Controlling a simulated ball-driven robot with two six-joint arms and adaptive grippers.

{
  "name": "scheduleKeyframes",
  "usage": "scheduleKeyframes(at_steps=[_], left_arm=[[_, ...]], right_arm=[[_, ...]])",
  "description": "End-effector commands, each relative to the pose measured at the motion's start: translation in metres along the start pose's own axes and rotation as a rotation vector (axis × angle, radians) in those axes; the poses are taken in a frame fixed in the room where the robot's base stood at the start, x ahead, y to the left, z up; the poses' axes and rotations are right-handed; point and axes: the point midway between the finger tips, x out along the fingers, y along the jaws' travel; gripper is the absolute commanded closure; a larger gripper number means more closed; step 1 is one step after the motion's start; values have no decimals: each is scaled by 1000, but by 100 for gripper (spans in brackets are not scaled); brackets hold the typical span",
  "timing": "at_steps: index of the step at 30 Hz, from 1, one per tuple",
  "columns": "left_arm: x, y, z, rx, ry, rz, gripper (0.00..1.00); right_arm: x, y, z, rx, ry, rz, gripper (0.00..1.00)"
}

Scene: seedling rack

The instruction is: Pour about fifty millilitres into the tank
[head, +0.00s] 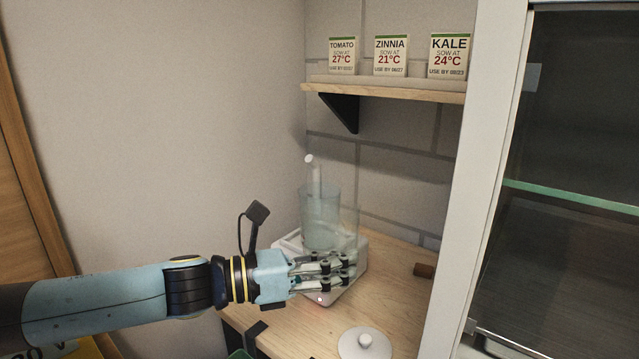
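A clear, tall vessel (345,215) stands on or just above a white base (352,268) on the wooden counter, against the tiled wall. A second, bluish translucent body (318,235) shows through or beside it, with a white tube (312,172) rising from it. I cannot tell which of these is the tank. My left gripper (335,271) comes in from the left, its dark fingers in front of the vessel's lower part and the base. Whether the fingers close on something clear is hard to tell. My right gripper is not in view.
A white round lid with a knob (365,343) lies on the counter (405,305) at the front. A shelf (390,90) with seed packets (390,56) hangs above. A glass-fronted cabinet (575,150) stands at right.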

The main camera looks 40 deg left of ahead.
Motion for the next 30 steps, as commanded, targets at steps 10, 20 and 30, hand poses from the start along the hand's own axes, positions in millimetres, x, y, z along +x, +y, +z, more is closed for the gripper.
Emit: scheduleKeyframes(at_steps=[10,20,30], left_arm=[[2,11,56,-218,39,-3,100],[4,27,112,-430,77,-4,100],[6,41,133,-649,114,-6,100]], right_arm=[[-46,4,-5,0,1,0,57],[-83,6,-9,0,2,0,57],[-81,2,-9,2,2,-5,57]])
